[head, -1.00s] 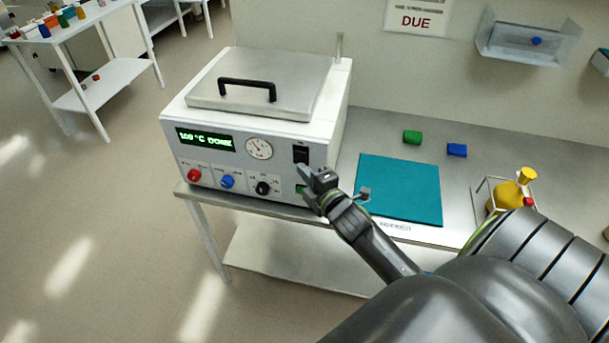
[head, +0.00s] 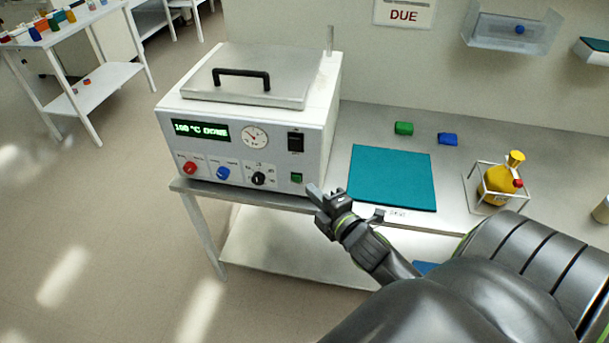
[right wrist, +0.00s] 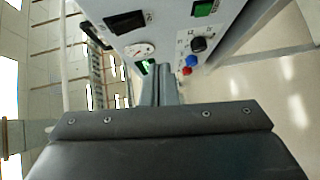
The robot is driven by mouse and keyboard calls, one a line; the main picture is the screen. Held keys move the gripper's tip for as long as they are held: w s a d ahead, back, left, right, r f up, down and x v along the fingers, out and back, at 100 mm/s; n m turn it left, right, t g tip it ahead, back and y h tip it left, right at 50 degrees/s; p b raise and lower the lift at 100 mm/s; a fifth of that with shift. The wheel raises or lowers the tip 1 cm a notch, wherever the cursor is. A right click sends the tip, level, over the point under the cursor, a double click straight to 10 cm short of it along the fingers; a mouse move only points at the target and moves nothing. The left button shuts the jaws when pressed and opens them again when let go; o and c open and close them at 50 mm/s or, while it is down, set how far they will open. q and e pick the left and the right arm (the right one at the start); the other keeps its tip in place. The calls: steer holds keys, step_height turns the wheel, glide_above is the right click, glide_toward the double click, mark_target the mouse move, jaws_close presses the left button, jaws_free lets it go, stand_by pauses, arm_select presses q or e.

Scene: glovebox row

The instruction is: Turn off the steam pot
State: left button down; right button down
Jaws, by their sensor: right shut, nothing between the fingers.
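The steam pot (head: 250,115) is a white box with a steel lid and black handle, on the left end of a steel bench. Its green display (head: 201,130) reads about "100 °C DONE". Its front carries a round gauge, a black rocker switch (head: 295,142), a green button (head: 296,177), and red, blue and black knobs. The rocker also shows in the right wrist view (right wrist: 127,21). My right gripper (head: 312,190) is shut and empty, just right of and below the green button, apart from the panel in the head view. My left gripper is out of view.
A yellow bottle (head: 500,178) stands in a wire rack to the right. A thin post rises behind the pot.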

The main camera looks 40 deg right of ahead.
steer(key=shift+s+a+f, duration=0.1)
steer(key=shift+s+f, duration=0.05)
steer(key=shift+s, duration=1.1)
steer(key=shift+f, duration=0.1)
steer(key=s+d+f+m+g, duration=0.1)
steer(key=s+f+m+g, duration=0.2)
steer(key=f, duration=0.7)
steer(key=s+d+f+m+g+h, duration=0.1)
steer(key=s+f+m+g, duration=0.15)
steer(key=f, duration=0.75)
steer(key=s+d+f+m+g, duration=0.2)
steer(key=s+f+m, duration=0.1)
steer(key=f, duration=0.7)
steer(key=s+a+f+m+g, duration=0.4)
steer(key=s+f, duration=0.5)
steer(key=s, duration=0.4)
steer(key=s+a+f+m+g+y, duration=0.1)
steer(key=s+a+f+m+g, duration=0.3)
steer(key=s+f, duration=0.6)
steer(key=s, duration=0.3)
